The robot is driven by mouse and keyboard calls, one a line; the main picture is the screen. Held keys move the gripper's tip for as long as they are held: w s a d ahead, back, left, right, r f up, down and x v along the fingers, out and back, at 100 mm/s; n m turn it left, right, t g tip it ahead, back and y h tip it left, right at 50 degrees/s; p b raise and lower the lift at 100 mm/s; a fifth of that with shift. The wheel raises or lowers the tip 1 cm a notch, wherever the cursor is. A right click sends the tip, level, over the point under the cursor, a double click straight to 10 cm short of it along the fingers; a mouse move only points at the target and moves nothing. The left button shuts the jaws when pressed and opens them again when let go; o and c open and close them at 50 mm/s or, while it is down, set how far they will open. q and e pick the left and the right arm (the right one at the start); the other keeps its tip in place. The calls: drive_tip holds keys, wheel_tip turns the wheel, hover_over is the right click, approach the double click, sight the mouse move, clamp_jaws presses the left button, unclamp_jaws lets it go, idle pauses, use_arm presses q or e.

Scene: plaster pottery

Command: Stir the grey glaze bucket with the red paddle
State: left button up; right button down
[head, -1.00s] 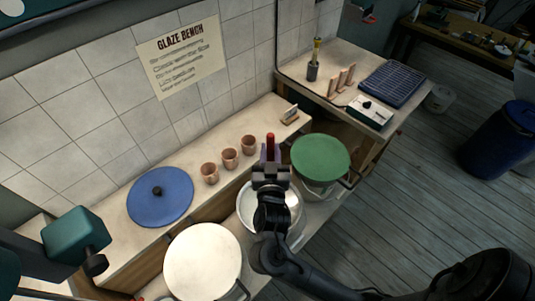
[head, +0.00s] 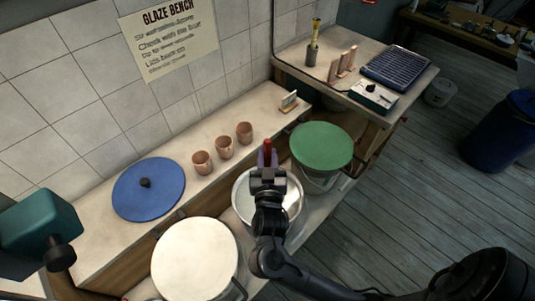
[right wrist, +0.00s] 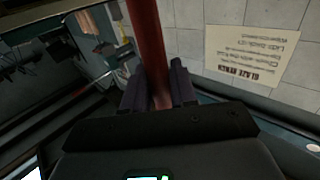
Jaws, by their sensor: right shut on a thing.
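My right gripper (head: 267,168) is over the open pale grey bucket (head: 241,200) in the head view, shut on the red paddle (head: 268,149). The paddle's red shaft (right wrist: 149,45) stands between the two fingers in the right wrist view. Its lower end is hidden behind my gripper and arm, so I cannot tell how deep it reaches. The bucket's far and left rim show, with a pale, shiny surface inside. My left gripper is not in view.
A white-topped bucket (head: 195,260) stands at the near left, and a green-lidded bucket (head: 322,147) at the right. On the bench behind are a blue lid (head: 148,195) and three clay cups (head: 224,148). Open floor lies at the right.

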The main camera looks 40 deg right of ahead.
drive_tip(key=shift+f+b, duration=2.4)
drive_tip(key=shift+f, duration=2.3)
drive_tip(key=shift+s, duration=0.1)
